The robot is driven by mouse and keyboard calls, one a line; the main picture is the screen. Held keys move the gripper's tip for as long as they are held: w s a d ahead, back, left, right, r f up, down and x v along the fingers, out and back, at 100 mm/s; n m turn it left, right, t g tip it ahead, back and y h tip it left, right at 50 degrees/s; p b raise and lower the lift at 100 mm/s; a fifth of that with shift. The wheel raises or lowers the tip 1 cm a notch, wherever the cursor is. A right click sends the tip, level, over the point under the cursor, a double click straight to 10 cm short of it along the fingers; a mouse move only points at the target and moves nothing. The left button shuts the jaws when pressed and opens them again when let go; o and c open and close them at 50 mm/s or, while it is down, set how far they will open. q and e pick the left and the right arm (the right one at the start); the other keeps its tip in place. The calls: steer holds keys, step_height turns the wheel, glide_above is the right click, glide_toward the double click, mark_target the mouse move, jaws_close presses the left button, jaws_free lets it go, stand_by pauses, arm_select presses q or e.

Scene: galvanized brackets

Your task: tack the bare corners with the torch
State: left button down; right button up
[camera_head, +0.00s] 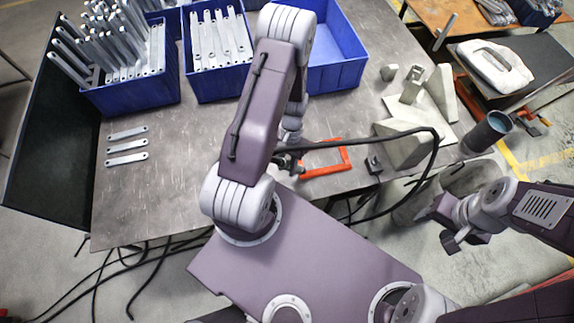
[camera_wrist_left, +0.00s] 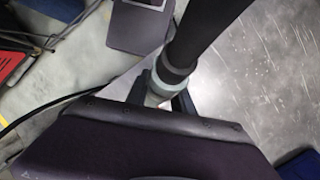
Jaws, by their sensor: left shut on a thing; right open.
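My left gripper (camera_head: 284,160) hangs low over the grey metal table (camera_head: 190,190), largely hidden behind my own arm. In the left wrist view it is shut on a dark cylindrical tool with a grey collar (camera_wrist_left: 174,72), which looks like the torch. The torch's tip is hidden there. A black cable runs from near this gripper to the right. Pale angular bracket pieces (camera_head: 404,147) stand on the right of the table, with a smaller upright one (camera_head: 412,84) behind. I cannot tell which corners are bare. My right gripper (camera_head: 455,238) is open and empty beyond the table's right edge.
An orange clamp (camera_head: 346,158) lies close to the left gripper. Blue bins (camera_head: 130,97) line the back, two filled with metal strips; several loose strips (camera_head: 127,146) lie at left. A dark cup (camera_head: 487,132) stands right. Cables cross the floor.

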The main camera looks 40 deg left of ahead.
arm_select(q)
step_height(320, 180, up, 6)
steer(key=p, duration=0.5)
steer(key=shift+r, duration=0.1)
steer(key=shift+w, duration=0.1)
stand_by(0.8)
